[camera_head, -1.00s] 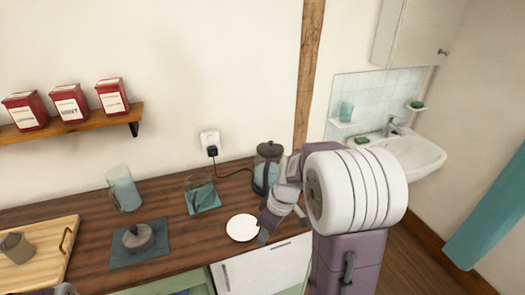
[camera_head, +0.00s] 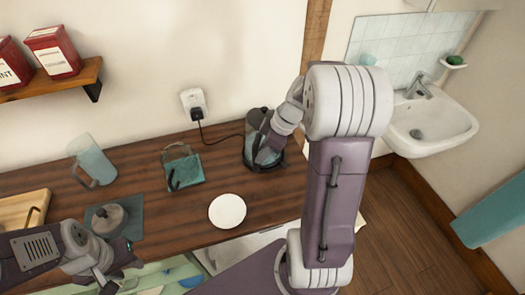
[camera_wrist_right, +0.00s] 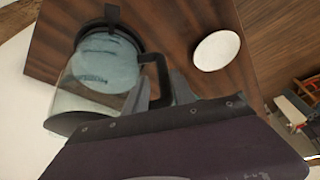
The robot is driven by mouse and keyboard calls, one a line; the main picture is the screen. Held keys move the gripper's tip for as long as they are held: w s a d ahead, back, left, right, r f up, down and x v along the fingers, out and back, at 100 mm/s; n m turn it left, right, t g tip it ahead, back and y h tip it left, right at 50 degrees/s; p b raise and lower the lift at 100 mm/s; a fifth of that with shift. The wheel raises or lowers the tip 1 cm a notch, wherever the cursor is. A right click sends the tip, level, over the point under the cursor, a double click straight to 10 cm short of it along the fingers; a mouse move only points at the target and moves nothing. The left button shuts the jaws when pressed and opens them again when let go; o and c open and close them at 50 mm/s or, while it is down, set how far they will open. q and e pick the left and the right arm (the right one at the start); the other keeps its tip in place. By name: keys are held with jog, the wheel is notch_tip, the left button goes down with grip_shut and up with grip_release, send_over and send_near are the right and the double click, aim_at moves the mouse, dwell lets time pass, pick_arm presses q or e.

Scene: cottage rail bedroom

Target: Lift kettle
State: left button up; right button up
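The kettle (camera_head: 257,122) is clear glass with a dark lid and stands upright at the back of the wooden counter. In the right wrist view the kettle (camera_wrist_right: 95,78) shows its glass body, dark lid and black handle (camera_wrist_right: 163,80). My right gripper (camera_wrist_right: 163,88) has its fingers on either side of the handle, apart, with the handle between them; firm contact does not show. In the head view my right gripper (camera_head: 266,150) partly covers the kettle. My left gripper (camera_head: 128,258) is over the counter's front edge at lower left; its finger opening is unclear.
A white plate (camera_head: 227,211) lies in front of the kettle. A glass container (camera_head: 183,167), a glass jug (camera_head: 92,160) and a grey lidded pot (camera_head: 109,219) stand to the left. A cord runs from the wall socket (camera_head: 194,104) toward the kettle. A sink (camera_head: 430,125) is at right.

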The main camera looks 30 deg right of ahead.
aim_at(256, 168)
jog(key=b+x, duration=0.1)
jog(key=x, duration=0.1)
jog(key=b+x, duration=0.2)
jog(key=x, duration=0.1)
jog(key=shift+s+a+f+b, duration=0.2)
jog(key=shift+a+f+b, duration=0.1)
jog(key=shift+w+f, duration=0.1)
jog(key=shift+w, duration=0.1)
jog(key=shift+s, duration=0.15)
grip_shut()
dwell(0.6)
jog(key=shift+r, duration=0.25)
